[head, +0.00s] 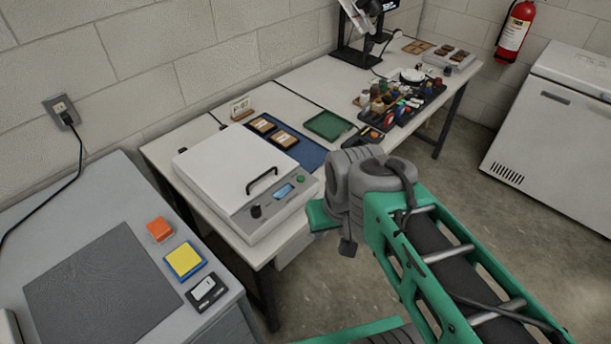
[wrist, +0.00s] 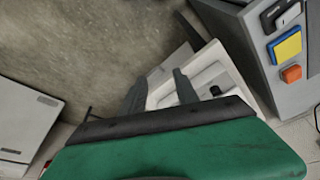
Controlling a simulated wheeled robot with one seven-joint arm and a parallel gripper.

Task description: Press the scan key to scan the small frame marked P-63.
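A scanner-like box with a white lid (head: 235,165) and black handle stands on the long table, its lid down. Its front panel has a dark knob, a small blue display (head: 284,190) and a green round key (head: 301,178); I take this as the scan key. Two small brown frames (head: 262,125) (head: 285,138) lie on a blue mat (head: 312,153) behind the box; their marks are too small to read. My gripper (wrist: 160,78) has its fingers apart and empty in the wrist view, clear of the key.
A small standing card (head: 240,107), a green tray (head: 328,125) and a dark tray of bottles (head: 400,105) are on the table. The grey bench (head: 40,235) holds orange, yellow and dark blocks. A white chest (head: 560,130) stands right; floor between is clear.

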